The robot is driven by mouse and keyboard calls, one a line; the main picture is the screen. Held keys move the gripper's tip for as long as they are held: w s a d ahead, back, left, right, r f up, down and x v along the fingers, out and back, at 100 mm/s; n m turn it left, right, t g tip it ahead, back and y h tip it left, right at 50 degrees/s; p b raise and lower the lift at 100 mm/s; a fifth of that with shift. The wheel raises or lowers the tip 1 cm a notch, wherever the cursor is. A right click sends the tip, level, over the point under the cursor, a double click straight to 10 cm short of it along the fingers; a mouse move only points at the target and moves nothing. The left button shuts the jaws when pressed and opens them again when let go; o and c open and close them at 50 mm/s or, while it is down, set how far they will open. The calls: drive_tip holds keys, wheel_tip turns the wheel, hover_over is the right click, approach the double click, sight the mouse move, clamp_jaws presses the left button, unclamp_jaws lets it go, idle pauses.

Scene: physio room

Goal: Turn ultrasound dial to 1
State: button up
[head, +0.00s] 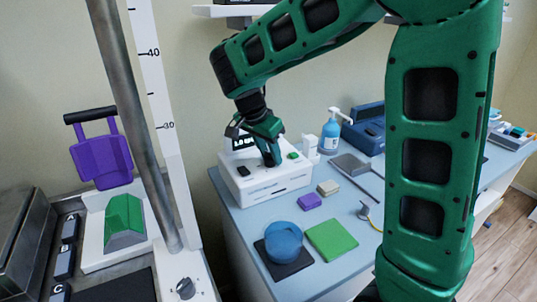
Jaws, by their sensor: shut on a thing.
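The ultrasound unit (240,186) is a white box with a dark display on the blue-topped table, against the wall. A black button and a green button sit on its top. My gripper (270,161) points down onto the unit's top between these buttons. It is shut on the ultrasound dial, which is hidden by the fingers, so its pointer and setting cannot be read. The display (244,142) is partly covered by my gripper and its digits are too small to read surely.
Another knob (186,288) is on a white panel at the lower left, beside a metal post. My arm hides part of the right side.

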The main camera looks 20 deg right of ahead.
drive_tip(key=shift+w+a+m, duration=0.1)
drive_tip(key=shift+a+m, duration=0.05)
drive_tip(key=shift+m, duration=0.35)
drive_tip(key=o, duration=1)
drive_tip(key=shift+o, duration=0.2)
drive_tip(key=shift+r, duration=0.1)
drive_tip(key=v, duration=1)
drive_tip(key=shift+r, duration=0.25)
drive_tip(key=shift+w, duration=0.1)
